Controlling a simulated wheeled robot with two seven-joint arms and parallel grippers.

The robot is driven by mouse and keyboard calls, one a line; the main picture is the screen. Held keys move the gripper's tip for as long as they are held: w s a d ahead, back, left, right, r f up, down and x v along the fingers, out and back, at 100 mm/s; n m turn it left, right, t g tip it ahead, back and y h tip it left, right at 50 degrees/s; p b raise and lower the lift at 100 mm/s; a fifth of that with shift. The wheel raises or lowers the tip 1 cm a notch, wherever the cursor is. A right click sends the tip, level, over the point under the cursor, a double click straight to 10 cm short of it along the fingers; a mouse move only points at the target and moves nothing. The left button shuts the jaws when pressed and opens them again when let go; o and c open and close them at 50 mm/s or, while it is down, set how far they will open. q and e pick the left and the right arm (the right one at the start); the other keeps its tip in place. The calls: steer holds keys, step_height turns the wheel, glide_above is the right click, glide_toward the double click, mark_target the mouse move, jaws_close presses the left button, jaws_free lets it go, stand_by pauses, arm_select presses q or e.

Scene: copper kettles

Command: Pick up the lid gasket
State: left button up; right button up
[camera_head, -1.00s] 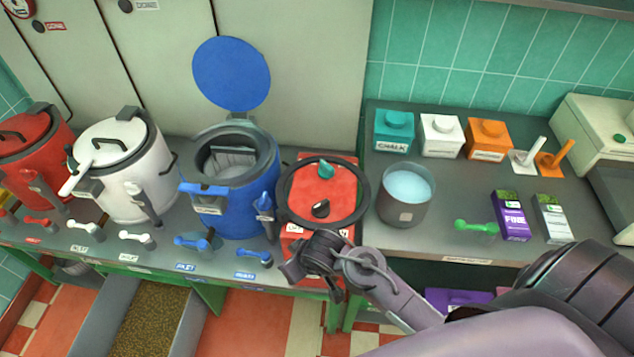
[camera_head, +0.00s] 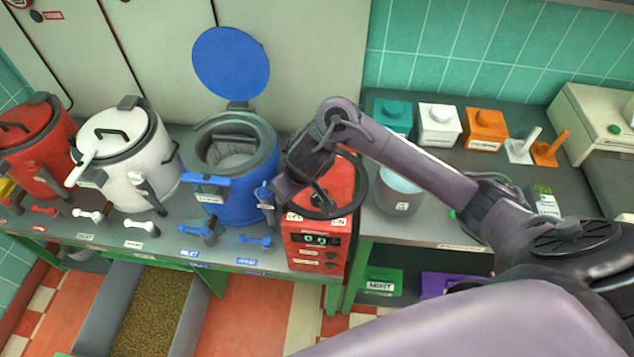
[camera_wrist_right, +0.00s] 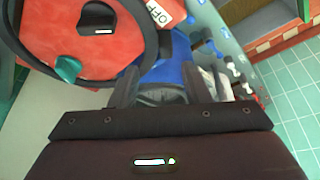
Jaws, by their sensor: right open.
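The lid gasket, a black ring (camera_head: 364,190), lies on the red top of the control unit (camera_head: 318,245). My right arm hides its left and far parts in the head view. In the right wrist view the gasket (camera_wrist_right: 151,40) curves across the upper left around a black knob and a teal knob. My right gripper (camera_head: 278,203) is open and empty, above the left side of the red unit beside the blue kettle. In its own view the two fingers (camera_wrist_right: 168,88) stand to the right of the gasket, with blue behind them. My left gripper is not in view.
The blue kettle (camera_head: 235,165) with its lid (camera_head: 231,63) raised stands close left of my right gripper. White (camera_head: 130,165) and red (camera_head: 35,150) kettles stand further left. A grey beaker (camera_head: 400,192) stands right of the gasket, under my arm.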

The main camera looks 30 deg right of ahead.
steer(key=x, duration=0.4)
steer(key=b+x, duration=0.1)
steer(key=x, duration=0.1)
steer(key=shift+a+f, duration=0.25)
steer(key=shift+a, duration=0.2)
steer(key=shift+c, duration=0.2)
jaws_close()
